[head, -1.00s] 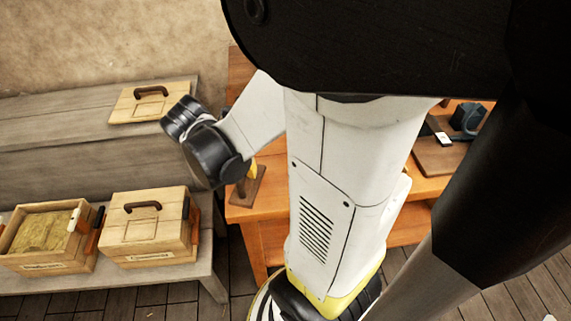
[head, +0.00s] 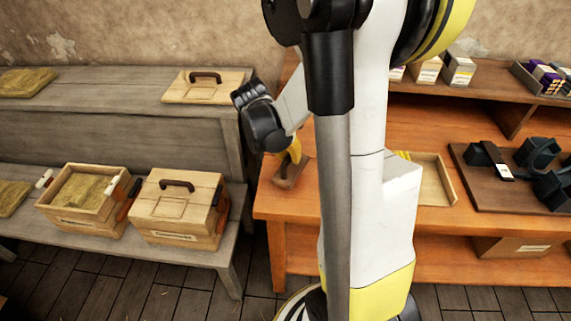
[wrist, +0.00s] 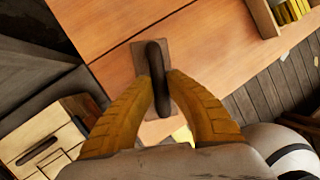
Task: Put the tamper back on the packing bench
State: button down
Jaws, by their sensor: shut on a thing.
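The tamper, a flat brown wooden block with a dark upright handle, shows in the head view (head: 288,174) at the left end of the orange packing bench (head: 275,207). In the wrist view the tamper (wrist: 155,62) has its handle between the two yellow fingers of my gripper (wrist: 165,88). My gripper also shows in the head view (head: 294,150), shut on the handle from above. The tamper's base is over the bench top near its front edge. I cannot tell whether it touches the wood or hangs just above it.
A wooden tray (head: 432,180) and a dark board with black fixtures (head: 500,190) lie further right on the bench. Boxes stand on its back shelf. On the left, a grey bench holds an open straw-filled crate (head: 85,225) and a lidded crate (head: 178,237).

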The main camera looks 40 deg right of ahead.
aim_at(290, 169)
jog(key=shift+f+b, duration=0.85)
jog(key=shift+f, duration=0.95)
jog(key=shift+f, duration=0.15)
jog(key=c, duration=1.5)
grip_release()
